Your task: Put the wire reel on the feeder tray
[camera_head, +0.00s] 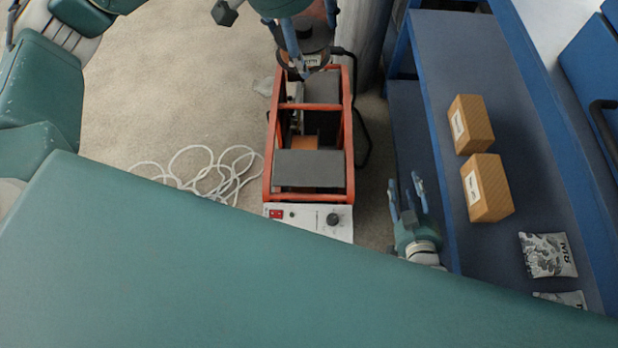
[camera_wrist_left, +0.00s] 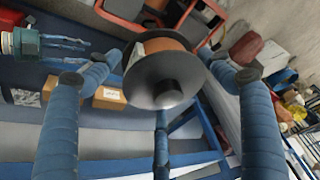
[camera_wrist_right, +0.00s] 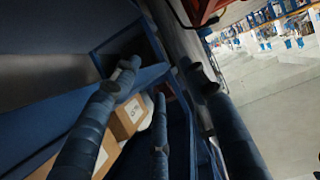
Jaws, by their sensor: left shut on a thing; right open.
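The wire reel (camera_wrist_left: 165,78) is a dark-flanged spool with orange-brown wire, between the fingers of my left gripper (camera_wrist_left: 163,70). In the head view the reel (camera_head: 318,60) is at the top, with my left gripper (camera_head: 305,50) shut on it, over the far end of an orange-framed machine (camera_head: 268,150). The machine carries dark flat plates, one at its near end (camera_head: 310,168); I cannot tell which part is the feeder tray. My right gripper (camera_head: 410,200) is open and empty, right of the machine's near end. It also shows in the right wrist view (camera_wrist_right: 160,75).
A blue bench (camera_head: 440,60) on the right holds two cardboard boxes (camera_head: 470,125) (camera_head: 488,188) and silver packets (camera_head: 547,255). A white cable (camera_head: 215,170) lies coiled on the floor left of the machine. My green body covers the lower head view.

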